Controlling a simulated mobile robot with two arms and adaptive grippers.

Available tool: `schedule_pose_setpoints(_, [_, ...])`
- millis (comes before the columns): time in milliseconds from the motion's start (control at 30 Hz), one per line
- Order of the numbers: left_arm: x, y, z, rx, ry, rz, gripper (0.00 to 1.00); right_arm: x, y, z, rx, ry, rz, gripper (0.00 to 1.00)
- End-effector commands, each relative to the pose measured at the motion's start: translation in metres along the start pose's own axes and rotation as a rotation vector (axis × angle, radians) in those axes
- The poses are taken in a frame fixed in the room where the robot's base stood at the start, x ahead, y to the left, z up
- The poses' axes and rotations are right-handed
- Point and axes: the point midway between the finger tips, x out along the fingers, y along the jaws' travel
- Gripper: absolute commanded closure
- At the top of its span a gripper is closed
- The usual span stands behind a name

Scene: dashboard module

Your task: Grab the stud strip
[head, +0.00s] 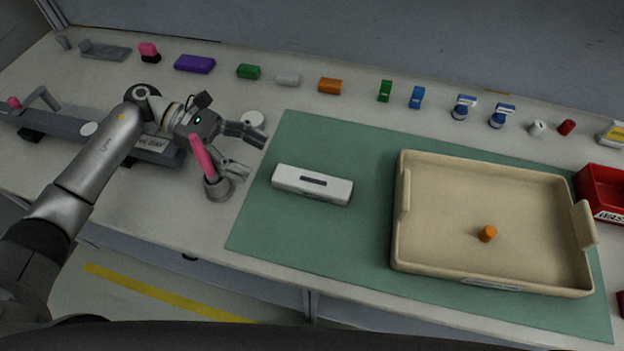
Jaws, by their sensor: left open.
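My left gripper (252,151) is open, with its fingers pointing right, above the table near the left edge of the green mat. Nothing shows between its fingers. Just below it, a pink-handled tool (203,158) stands in a grey round holder (217,188), partly overlapped by the gripper. I cannot tell for sure which thing is the stud strip. A white block with a dark slot (312,184) lies on the mat, right of the gripper. A flat grey piece (105,51) lies at the back left. My right gripper is not in view.
A beige tray (490,281) holding an orange cylinder (487,233) stands on the green mat (330,240). Several small coloured blocks line the table's back. A long grey fixture (65,126) lies behind my left arm. A red bin (603,190) stands at the right.

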Motion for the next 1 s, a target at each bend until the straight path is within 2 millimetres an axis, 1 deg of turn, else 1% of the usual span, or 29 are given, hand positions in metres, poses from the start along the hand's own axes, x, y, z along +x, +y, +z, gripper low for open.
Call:
schedule_pose_setpoints(33, [0.006, 0.0, 0.0, 0.001, -0.003, -0.002, 0.34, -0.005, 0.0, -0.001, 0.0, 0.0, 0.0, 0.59])
schedule_pose_setpoints(133, [0.019, 0.0, 0.0, 0.001, -0.001, -0.002, 0.34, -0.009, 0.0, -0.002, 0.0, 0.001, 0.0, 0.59])
schedule_pose_setpoints(367, [0.032, 0.0, -0.001, 0.001, -0.001, -0.001, 0.34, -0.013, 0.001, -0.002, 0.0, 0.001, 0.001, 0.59])
schedule_pose_setpoints(467, [0.043, 0.0, 0.001, 0.001, -0.002, -0.003, 0.34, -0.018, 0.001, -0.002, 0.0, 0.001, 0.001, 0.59])
schedule_pose_setpoints(600, [0.065, 0.0, 0.002, 0.0, -0.003, -0.002, 0.34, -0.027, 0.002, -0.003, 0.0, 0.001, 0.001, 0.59])
schedule_pose_setpoints(700, [0.075, 0.0, 0.0, 0.001, -0.002, -0.001, 0.34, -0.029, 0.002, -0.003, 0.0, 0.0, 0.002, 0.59])
schedule_pose_setpoints(900, [0.076, 0.0, -0.002, 0.001, 0.0, 0.0, 0.34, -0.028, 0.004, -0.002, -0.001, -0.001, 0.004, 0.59])
schedule_pose_setpoints(933, [0.076, 0.0, -0.002, 0.001, 0.0, 0.0, 0.36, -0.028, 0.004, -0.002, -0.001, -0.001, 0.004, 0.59])
schedule_pose_setpoints(1000, [0.076, 0.0, -0.002, 0.001, 0.0, 0.0, 0.45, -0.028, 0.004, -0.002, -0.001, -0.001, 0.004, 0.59])
